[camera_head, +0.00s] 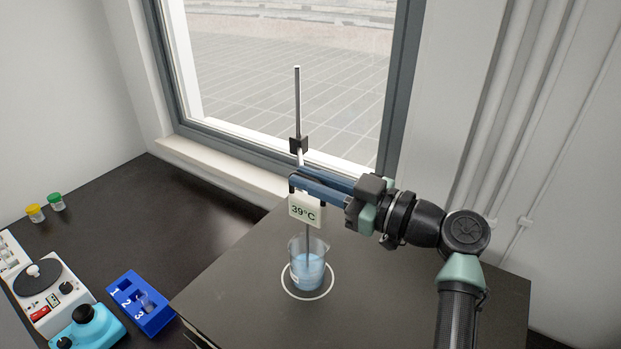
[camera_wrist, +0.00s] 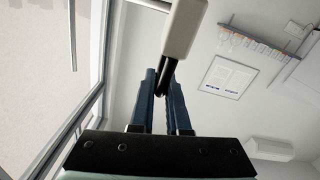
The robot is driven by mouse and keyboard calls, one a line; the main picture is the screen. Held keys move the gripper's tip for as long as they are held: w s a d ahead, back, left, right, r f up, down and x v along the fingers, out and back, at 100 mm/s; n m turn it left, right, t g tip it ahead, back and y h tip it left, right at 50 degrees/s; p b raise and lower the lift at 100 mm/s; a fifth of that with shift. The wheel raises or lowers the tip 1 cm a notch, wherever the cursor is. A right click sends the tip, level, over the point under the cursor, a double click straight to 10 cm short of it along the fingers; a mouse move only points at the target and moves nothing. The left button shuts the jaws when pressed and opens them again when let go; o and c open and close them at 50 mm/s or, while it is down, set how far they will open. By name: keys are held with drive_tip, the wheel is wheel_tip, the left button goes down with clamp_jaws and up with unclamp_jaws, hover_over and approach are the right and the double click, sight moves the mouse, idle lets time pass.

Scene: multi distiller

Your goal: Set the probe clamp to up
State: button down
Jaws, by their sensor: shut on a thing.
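The probe clamp has a black block (camera_head: 298,146) on an upright metal rod (camera_head: 297,95). Its white display box (camera_head: 304,210) reads 39°C, and a thin probe (camera_head: 308,240) runs down from it into a beaker (camera_head: 309,270) of blue liquid. My gripper (camera_head: 295,182) reaches in from the right, just above the display box and below the black block. Its blue fingers are shut on a dark part of the probe clamp. In the wrist view the dark part (camera_wrist: 166,75) sits between the fingertips beside the white box (camera_wrist: 184,28). The fingers hide part of the rod.
The beaker stands inside a white ring (camera_head: 287,292) on a raised dark surface (camera_head: 440,300). A window (camera_head: 280,80) is close behind the rod. A blue numbered rack (camera_head: 140,303), a stirrer (camera_head: 45,298) and two small jars (camera_head: 45,208) are on the left.

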wheel_tip(320, 180, up, 14)
idle(0.5)
drive_tip(key=c, duration=1.2)
unclamp_jaws()
drive_tip(key=shift+o, duration=1.3)
drive_tip(key=shift+f, duration=0.2)
drive_tip(key=shift+d+f, duration=0.1)
